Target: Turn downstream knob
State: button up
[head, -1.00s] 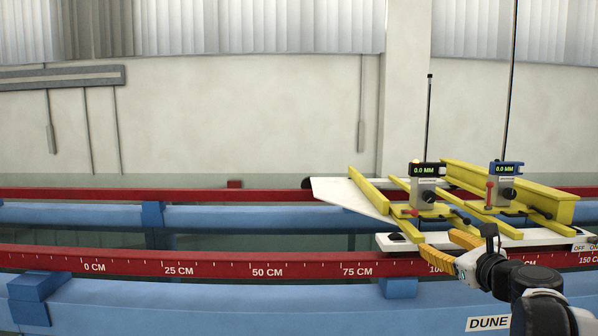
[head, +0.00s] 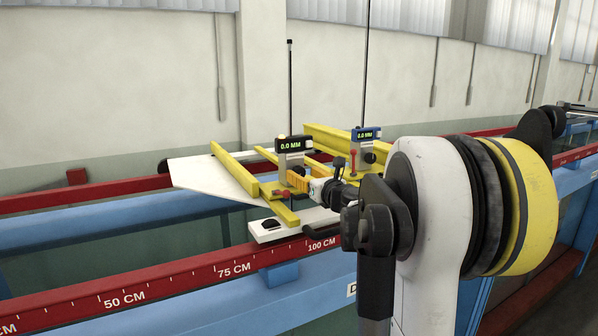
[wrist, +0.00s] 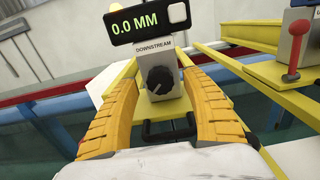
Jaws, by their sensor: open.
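The downstream gauge (wrist: 155,62) has a grey body marked DOWNSTREAM and a black display reading 0.0 MM. Its black round knob (wrist: 160,80) sits on the front face, seen between my fingers in the wrist view. My gripper (wrist: 158,68) is open, one yellow finger on each side of the gauge body and knob; I cannot tell if they touch it. In the head view my gripper (head: 300,181) is at the front of the black-display gauge (head: 291,148), and its knob is hidden behind my gripper and arm.
A second gauge with a blue display (head: 367,134) stands to the right, with a red lever (wrist: 292,50). Yellow rails (head: 234,167) and a white carriage plate (head: 280,229) surround the gauges. A red scale rail (head: 180,283) runs along the front.

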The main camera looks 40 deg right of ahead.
jog(key=shift+x, duration=1.05)
jog(key=shift+c, duration=0.4)
jog(key=c, duration=1.1)
jog(key=shift+n, duration=0.3)
